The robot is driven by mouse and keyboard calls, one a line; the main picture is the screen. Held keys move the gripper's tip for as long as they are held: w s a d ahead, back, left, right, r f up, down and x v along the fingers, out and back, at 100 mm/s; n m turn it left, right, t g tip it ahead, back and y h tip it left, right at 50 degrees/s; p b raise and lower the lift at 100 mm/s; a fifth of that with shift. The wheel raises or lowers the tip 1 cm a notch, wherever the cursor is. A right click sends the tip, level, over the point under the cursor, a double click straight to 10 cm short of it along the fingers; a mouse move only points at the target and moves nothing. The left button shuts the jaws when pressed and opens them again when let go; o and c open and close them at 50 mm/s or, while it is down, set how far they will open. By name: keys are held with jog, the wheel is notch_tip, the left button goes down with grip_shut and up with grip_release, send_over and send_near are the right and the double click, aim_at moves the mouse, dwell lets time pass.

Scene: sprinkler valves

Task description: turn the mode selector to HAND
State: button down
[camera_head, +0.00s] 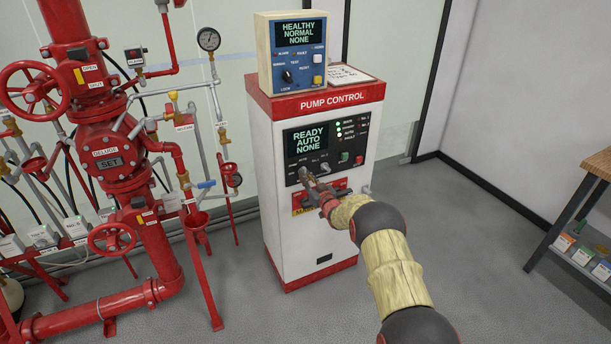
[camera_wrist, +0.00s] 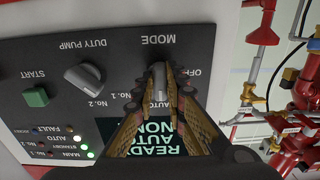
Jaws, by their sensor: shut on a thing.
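The pump control cabinet (camera_head: 283,240) is white with a red top band. Its display (camera_head: 308,138) reads READY AUTO NONE. The grey mode selector (camera_wrist: 158,71) sits under the MODE label, upside down in the wrist view, with OFF and AUTO lettering near it. The knob lies in line with AUTO. The HAND label cannot be made out. My gripper (camera_wrist: 158,88) is shut on the mode selector, one finger on each side of it. In the head view my gripper (camera_head: 311,182) reaches the lower left of the black panel and partly hides the selector.
Beside the selector are the duty pump knob (camera_wrist: 86,76) and a green start button (camera_wrist: 35,97). A blue-faced alarm panel (camera_head: 297,60) stands on the cabinet. Red sprinkler pipework (camera_head: 110,150) fills the left. A wooden bench (camera_head: 590,180) is at the right, with clear floor between.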

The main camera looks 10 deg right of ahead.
jog(key=shift+b, duration=0.3)
jog(key=shift+f+n+b, duration=0.1)
jog(key=shift+n+b, duration=1.4)
jog(key=shift+n, duration=0.1)
jog(key=shift+n+b, duration=0.3)
jog(key=shift+n, duration=1.5)
jog(key=n, duration=0.2)
jog(key=shift+n, duration=0.4)
jog(key=c, duration=1.8)
grip_release()
